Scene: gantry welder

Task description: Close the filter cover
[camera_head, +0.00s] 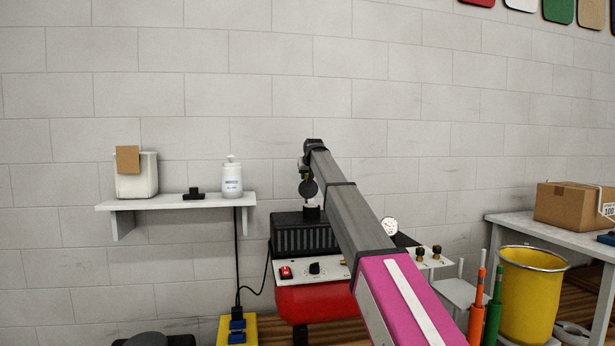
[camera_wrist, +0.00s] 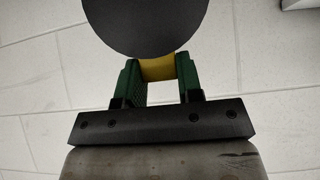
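A dark round disc (camera_head: 308,188), which looks like the filter cover, stands tilted up near the top of the red and black machine (camera_head: 315,302). The disc fills the top of the wrist view (camera_wrist: 153,22). A short yellow part (camera_wrist: 158,69) shows just below the disc, between the green fingers of my gripper (camera_wrist: 158,72). The yellow part reaches both fingers, and my gripper looks shut on it. In the head view my gripper is small, dark and partly hidden by my arm. A small pale cylinder (camera_head: 312,211) stands below the disc; its inside cannot be seen.
A white wall shelf (camera_head: 175,201) to the left holds a white container (camera_head: 137,176), a black part (camera_head: 194,195) and a white bottle (camera_head: 232,178). A yellow bin (camera_head: 531,298) and a table with a cardboard box (camera_head: 572,205) stand right.

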